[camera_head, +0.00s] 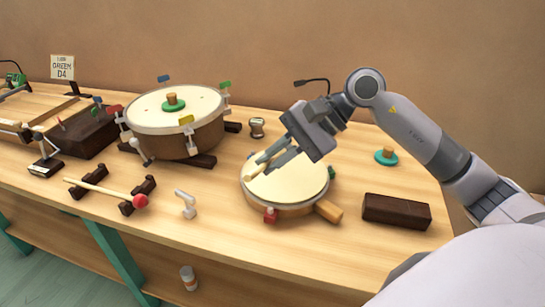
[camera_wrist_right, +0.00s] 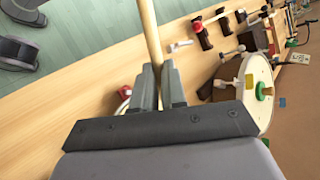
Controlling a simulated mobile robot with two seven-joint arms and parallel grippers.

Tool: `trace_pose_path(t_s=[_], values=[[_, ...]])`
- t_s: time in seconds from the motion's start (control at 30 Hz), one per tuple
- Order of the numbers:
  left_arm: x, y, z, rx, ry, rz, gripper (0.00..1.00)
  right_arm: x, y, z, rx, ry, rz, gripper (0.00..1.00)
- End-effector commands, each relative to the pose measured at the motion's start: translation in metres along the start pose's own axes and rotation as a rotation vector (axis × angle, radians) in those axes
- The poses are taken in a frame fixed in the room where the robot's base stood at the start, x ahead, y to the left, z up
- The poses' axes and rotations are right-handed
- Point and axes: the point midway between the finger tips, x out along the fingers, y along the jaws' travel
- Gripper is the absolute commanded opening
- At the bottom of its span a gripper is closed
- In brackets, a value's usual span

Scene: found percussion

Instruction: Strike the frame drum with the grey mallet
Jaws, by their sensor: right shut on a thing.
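The frame drum (camera_head: 312,192) lies on the table, with a pale round skin, a wooden rim and a wooden handle. My right gripper (camera_head: 262,165) is over its skin in the head view, shut on a pale wooden shaft, taken as the grey mallet's (camera_head: 256,161). In the right wrist view the shaft (camera_wrist_right: 149,35) stands between the fingers (camera_wrist_right: 158,85) and runs out of the top edge. I cannot make out the mallet's head, nor tell whether it touches the skin. My left gripper is not in view.
A larger drum (camera_head: 178,140) with coloured clamps stands to the left. A red-headed mallet (camera_head: 105,190) rests on dark cradles (camera_head: 88,183). A dark block (camera_head: 396,211) and a teal-based knob (camera_head: 386,156) are to the right. A small white stand (camera_head: 186,204) is left of the frame drum.

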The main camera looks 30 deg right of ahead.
Motion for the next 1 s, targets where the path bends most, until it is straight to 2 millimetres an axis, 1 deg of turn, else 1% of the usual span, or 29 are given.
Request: trace_pose_path(t_s=[0.03, 0.07, 0.17, 0.2, 0.27, 0.4, 0.5, 0.6, 1.0], values=[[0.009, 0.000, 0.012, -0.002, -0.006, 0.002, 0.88, 0.011, 0.010, -0.011, 0.023, -0.021, 0.000, 0.00], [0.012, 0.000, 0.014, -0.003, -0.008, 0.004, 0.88, 0.014, 0.013, -0.015, 0.036, -0.032, 0.001, 0.00], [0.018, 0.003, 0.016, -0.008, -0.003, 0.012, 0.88, 0.023, 0.021, -0.027, 0.077, -0.074, 0.002, 0.00], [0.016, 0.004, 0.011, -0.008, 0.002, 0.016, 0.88, 0.022, 0.020, -0.027, 0.085, -0.083, 0.003, 0.00], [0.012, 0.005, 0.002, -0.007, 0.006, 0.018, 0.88, 0.016, 0.015, -0.022, 0.079, -0.079, 0.003, 0.00], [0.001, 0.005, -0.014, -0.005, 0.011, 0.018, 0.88, -0.007, -0.008, -0.006, 0.076, -0.078, 0.003, 0.00], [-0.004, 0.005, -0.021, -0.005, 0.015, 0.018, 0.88, -0.018, -0.019, 0.001, 0.078, -0.078, 0.004, 0.00], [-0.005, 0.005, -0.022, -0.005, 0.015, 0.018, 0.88, -0.021, -0.022, 0.004, 0.080, -0.079, 0.004, 0.00], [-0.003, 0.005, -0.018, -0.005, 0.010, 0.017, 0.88, -0.020, -0.020, 0.003, 0.080, -0.079, 0.005, 0.00]])
